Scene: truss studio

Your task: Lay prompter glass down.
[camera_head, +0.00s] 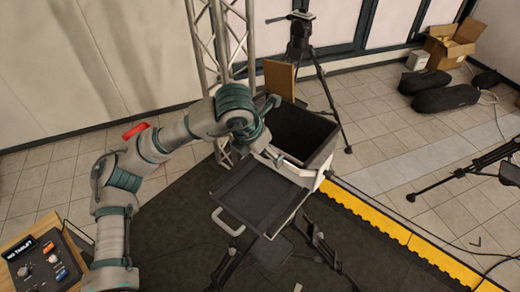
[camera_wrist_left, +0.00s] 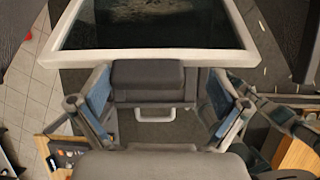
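The prompter glass is a dark pane in a white frame; its frame (camera_head: 298,170) shows at the front of the black hood (camera_head: 305,132) in the head view. In the left wrist view the framed glass (camera_wrist_left: 150,25) fills the top. A dark grey block (camera_wrist_left: 148,82) sits at the middle of its lower frame edge. My left gripper (camera_wrist_left: 160,90) has its blue-padded fingers apart, one on each side of this block, with a gap visible at least on the right. In the head view my left gripper (camera_head: 268,150) is at the frame's left end, partly hidden. My right gripper is not in view.
A dark flat panel (camera_head: 258,195) with a white handle (camera_head: 228,222) lies in front of the hood. A truss tower (camera_head: 222,50) and a tripod (camera_head: 300,45) stand behind. A control box (camera_head: 45,265) is at lower left. A yellow edge strip (camera_head: 385,228) runs along the right.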

